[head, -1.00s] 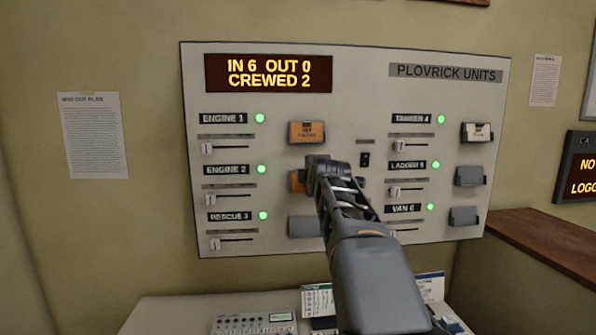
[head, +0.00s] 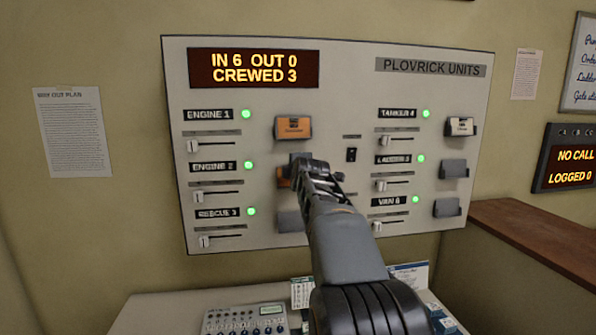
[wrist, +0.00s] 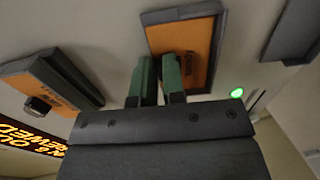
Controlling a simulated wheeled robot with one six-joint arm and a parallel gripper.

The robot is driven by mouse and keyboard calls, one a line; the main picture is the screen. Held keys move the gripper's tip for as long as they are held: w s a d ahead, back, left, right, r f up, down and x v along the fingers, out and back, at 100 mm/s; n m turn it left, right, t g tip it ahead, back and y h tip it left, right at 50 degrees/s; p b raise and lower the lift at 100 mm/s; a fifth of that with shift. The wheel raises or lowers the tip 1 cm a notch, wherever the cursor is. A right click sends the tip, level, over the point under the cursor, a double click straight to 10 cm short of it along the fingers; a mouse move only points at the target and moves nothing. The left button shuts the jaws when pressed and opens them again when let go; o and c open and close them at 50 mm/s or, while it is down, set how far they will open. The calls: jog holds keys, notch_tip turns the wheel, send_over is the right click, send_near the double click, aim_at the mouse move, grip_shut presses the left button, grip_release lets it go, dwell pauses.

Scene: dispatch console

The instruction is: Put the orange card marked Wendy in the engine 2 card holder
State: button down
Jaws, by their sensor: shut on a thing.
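An orange card (head: 283,172) sits in the engine 2 card holder, mostly hidden behind my gripper (head: 302,163) in the head view. In the wrist view the orange card (wrist: 203,42) lies flat within the dark card holder (wrist: 182,12). The green fingers of my gripper (wrist: 159,68) are shut on the card's near part.
Another orange card (head: 293,127) is in the engine 1 holder above. A cream card (head: 460,126) is in the tanker 4 holder. The ladder 5 holder (head: 453,169) and van 6 holder (head: 447,207) look empty. A display (head: 254,69) reads crewed 3. A desk lies below the panel.

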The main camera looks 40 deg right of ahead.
jog(key=c, duration=1.1)
grip_release()
jog(key=shift+s, duration=0.15)
jog(key=b+v, duration=0.5)
jog(key=v, duration=0.8)
jog(key=shift+s+a+r, duration=0.1)
jog(key=shift+s+a, duration=0.05)
jog(key=shift+s, duration=0.15)
